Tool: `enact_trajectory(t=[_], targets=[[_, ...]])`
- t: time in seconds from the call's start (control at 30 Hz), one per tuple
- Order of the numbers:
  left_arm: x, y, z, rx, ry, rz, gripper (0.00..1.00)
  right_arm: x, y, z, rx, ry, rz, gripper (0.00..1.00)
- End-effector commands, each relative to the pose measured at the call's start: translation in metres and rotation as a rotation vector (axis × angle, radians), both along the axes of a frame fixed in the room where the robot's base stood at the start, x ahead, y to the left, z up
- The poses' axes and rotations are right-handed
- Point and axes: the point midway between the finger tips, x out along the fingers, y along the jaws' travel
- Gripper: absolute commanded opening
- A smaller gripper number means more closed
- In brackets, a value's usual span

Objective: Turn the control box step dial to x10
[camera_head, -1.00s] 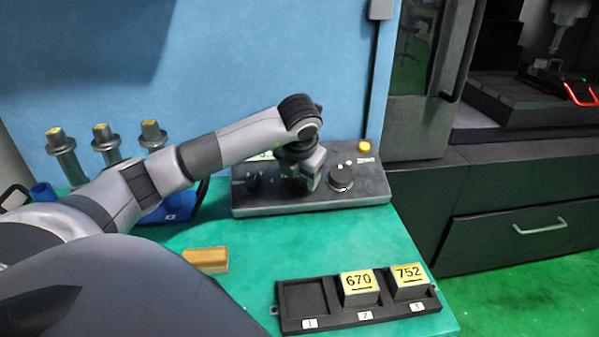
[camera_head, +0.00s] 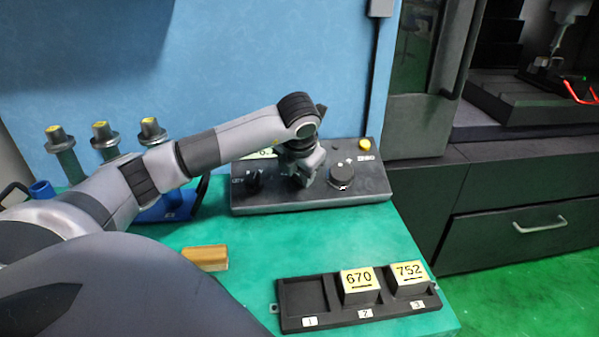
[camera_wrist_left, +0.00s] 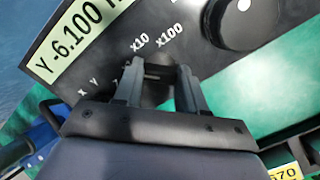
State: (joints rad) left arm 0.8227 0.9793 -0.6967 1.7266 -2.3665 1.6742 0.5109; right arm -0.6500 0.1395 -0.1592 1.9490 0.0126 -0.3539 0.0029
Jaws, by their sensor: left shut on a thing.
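The dark control box (camera_head: 290,200) stands at the back of the green table against the blue wall. My left gripper (camera_head: 305,180) reaches down onto its middle, between a black dial on the left and a larger round knob on the right. In the left wrist view my left gripper (camera_wrist_left: 160,75) is shut on the step dial, which is mostly hidden between and behind the fingers. The printed x10 mark (camera_wrist_left: 139,43) and x100 mark (camera_wrist_left: 169,36) show just beyond the fingertips. The dial's pointer direction cannot be made out. My right gripper is not in view.
The black left-hand dial (camera_head: 254,181), large knob (camera_head: 342,174) and yellow button (camera_head: 364,143) are close by on the box. The wrist view shows a display (camera_wrist_left: 80,38) reading Y -6.100. A block tray (camera_head: 290,325) and brown block (camera_head: 205,258) lie in front.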

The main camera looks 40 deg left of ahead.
Motion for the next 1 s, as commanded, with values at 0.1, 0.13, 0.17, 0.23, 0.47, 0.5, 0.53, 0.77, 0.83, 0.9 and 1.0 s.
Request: enact_trajectory(t=[0.1,0.13,0.17,0.23,0.47,0.5,0.53,0.77,0.83,0.9,1.0], targets=[[0.0001,0.0005,-0.0001,0.021,0.024,-0.08,0.1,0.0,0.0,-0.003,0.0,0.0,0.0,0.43],[0.0002,0.0004,0.0,0.026,0.032,-0.104,0.1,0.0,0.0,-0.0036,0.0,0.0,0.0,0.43],[0.0003,0.0005,0.0001,0.033,0.039,-0.128,0.1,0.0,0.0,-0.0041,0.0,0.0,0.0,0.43],[0.0001,0.0007,0.0002,0.05,0.058,-0.187,0.1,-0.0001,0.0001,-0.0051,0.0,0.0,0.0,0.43],[0.0002,-0.0001,0.0005,0.096,0.118,-0.377,0.1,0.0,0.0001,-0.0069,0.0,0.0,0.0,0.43],[0.0002,0.0,0.0005,0.104,0.128,-0.408,0.1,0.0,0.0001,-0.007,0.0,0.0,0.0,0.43],[0.0002,0.0,0.0006,0.11,0.135,-0.431,0.1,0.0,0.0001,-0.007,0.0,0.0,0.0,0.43],[0.0,0.0,0.0005,0.147,0.182,-0.576,0.1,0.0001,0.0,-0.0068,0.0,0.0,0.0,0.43],[0.0,-0.0003,0.0006,0.154,0.192,-0.609,0.1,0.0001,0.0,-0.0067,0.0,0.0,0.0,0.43],[0.0001,-0.0004,0.0007,0.161,0.2,-0.636,0.1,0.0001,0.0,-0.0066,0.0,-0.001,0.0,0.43],[0.0002,-0.0006,0.0007,0.167,0.209,-0.666,0.1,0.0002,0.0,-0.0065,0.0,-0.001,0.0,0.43]])
